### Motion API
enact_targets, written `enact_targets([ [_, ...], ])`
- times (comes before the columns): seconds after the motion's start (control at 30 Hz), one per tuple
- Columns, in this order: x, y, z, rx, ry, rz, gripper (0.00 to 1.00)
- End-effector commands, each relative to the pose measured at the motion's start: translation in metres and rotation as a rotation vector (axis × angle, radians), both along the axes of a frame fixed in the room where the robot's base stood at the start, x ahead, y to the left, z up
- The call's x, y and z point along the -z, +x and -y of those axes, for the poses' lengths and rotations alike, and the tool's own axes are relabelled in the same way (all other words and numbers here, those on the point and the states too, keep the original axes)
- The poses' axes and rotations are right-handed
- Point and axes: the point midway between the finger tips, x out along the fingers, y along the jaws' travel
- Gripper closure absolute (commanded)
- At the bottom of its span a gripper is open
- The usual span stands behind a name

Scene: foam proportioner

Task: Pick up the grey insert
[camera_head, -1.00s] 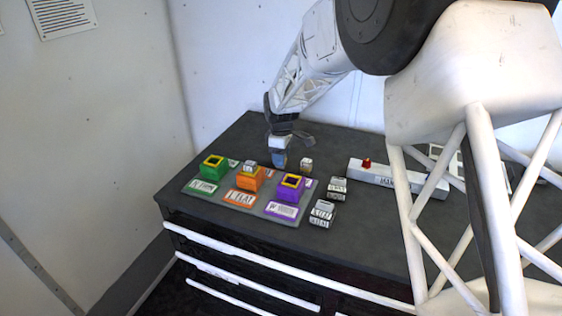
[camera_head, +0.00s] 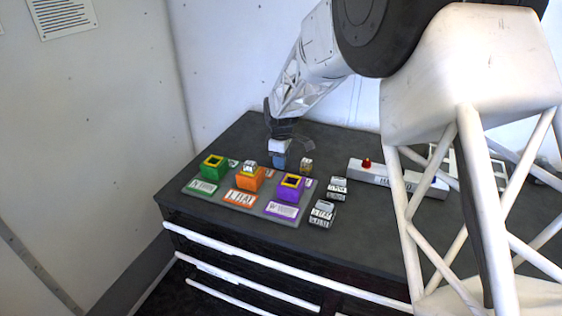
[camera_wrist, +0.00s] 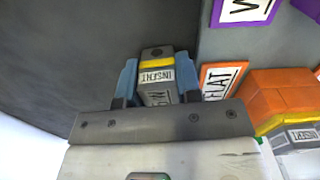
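The grey insert (camera_wrist: 157,92) has a yellow band and a white label reading INSERT. In the wrist view it shows between the two blue fingers of my gripper (camera_wrist: 158,82), which are spread on either side of it. In the head view a small block that looks like this insert (camera_head: 306,166) stands on the dark worktop just right of my gripper (camera_head: 279,161), with a small gap. My gripper is low, its fingers pointing down. I see nothing held in it. The fingertips are partly hard to make out.
A grey board (camera_head: 231,196) in front of my gripper bears green (camera_head: 213,170), orange (camera_head: 252,180) and purple (camera_head: 289,190) blocks with labels. A grey insert tops the orange block. Two small labelled blocks (camera_head: 321,213) and a bar with a red knob (camera_head: 398,179) lie to the right.

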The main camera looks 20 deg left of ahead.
Motion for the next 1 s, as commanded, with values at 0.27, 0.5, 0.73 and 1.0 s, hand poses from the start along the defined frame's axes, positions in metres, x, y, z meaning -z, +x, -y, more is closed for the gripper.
enact_targets([
  [0.27, -0.001, 0.000, 0.000, 0.000, 0.000, 0.000, 0.94],
  [0.5, -0.014, 0.000, 0.000, 0.000, 0.001, 0.002, 0.94],
  [0.73, -0.044, 0.000, 0.000, 0.000, 0.001, 0.001, 0.94],
  [1.0, -0.083, 0.000, 0.000, 0.000, 0.001, 0.001, 0.94],
])
